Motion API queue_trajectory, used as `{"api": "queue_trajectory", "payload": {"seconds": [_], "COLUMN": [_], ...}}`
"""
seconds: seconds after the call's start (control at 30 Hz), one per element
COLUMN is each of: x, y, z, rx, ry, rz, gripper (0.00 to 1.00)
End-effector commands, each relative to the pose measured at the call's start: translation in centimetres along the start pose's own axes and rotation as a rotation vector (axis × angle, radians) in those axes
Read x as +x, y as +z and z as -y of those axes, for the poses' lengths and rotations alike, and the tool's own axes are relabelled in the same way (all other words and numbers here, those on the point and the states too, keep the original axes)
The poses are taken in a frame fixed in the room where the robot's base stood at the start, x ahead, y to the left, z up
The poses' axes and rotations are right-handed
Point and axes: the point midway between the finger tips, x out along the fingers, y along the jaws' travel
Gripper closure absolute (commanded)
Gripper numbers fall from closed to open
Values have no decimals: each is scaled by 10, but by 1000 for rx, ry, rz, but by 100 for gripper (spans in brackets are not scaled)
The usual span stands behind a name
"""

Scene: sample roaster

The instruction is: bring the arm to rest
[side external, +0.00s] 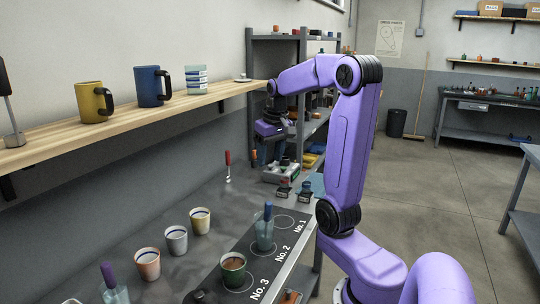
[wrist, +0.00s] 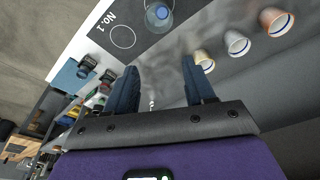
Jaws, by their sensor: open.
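My gripper (wrist: 160,72) is open, with its two blue fingers apart and nothing between them in the wrist view. In the side view my gripper (side external: 272,130) hangs in the air above the back part of the bench, near the end of the wooden shelf. A dark mat (side external: 213,283) on the bench has circles marked No. 1, No. 2 and No. 3. The No. 1 circle is empty. A glass with a blue-handled tool (side external: 265,236) stands at No. 2. A dark green cup with brown contents (side external: 233,265) stands at No. 3.
Three pale cups (side external: 176,240) stand in a row left of the mat. A wooden shelf (side external: 130,112) with mugs runs along the wall. Small bottles (side external: 283,189) and a red-handled tool (side external: 228,168) are towards the back. A grey rack (side external: 250,60) stands behind.

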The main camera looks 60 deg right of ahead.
Motion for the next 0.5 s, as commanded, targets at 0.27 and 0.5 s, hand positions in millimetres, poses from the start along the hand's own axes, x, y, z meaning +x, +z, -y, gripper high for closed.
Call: {"api": "queue_trajectory", "payload": {"seconds": [0.27, 0.5], "x": [0, 2], "y": [0, 1], "z": [0, 8], "rx": [0, -29], "ry": [0, -6], "rz": [0, 3], "gripper": [46, 46]}}
